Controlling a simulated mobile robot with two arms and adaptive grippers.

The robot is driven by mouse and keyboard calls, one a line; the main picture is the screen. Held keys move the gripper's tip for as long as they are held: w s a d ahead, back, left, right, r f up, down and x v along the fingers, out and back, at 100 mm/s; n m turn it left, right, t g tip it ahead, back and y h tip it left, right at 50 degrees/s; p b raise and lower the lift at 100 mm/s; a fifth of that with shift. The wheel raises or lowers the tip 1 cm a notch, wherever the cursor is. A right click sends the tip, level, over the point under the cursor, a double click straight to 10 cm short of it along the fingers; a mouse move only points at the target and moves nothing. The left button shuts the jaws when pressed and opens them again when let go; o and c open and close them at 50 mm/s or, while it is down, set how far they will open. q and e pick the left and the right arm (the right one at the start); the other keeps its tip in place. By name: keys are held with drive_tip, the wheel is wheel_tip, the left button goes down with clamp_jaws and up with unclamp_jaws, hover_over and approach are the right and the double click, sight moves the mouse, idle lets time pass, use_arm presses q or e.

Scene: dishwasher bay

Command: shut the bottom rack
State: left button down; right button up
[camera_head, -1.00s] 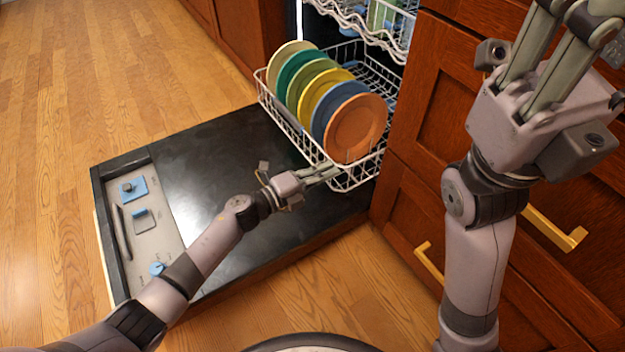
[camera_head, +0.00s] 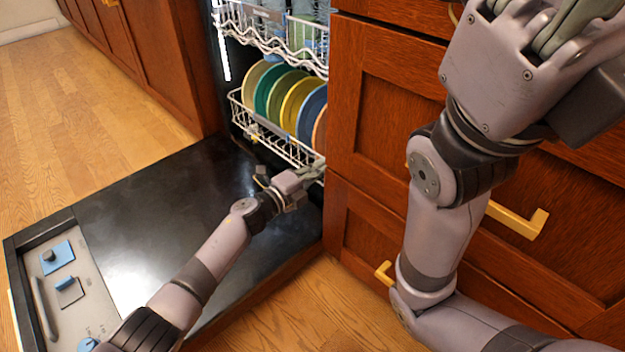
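The white wire bottom rack (camera_head: 268,139) is mostly inside the dishwasher, with its front edge near the opening. It holds several coloured plates (camera_head: 284,96) standing upright in a row. The open dishwasher door (camera_head: 165,200) lies flat in front of it. My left gripper (camera_head: 312,174) is at the rack's front right corner, beside the cabinet edge, and seems to touch the rack. Its fingers are small and partly hidden, so I cannot tell if they are open. My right gripper (camera_head: 560,22) is raised at the upper right, with its fingertips cut off by the frame.
The top rack (camera_head: 270,40) sits above, holding glasses. Wooden cabinets with brass handles (camera_head: 517,220) stand close on the right, near both arms. More cabinets (camera_head: 150,55) flank the left. The wooden floor at left is clear.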

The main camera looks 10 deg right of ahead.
use_arm(q)
drive_tip(key=shift+w+d+r, duration=0.1)
drive_tip(key=shift+w+d, duration=0.3)
drive_tip(key=shift+d, duration=0.1)
drive_tip(key=shift+r, duration=0.2)
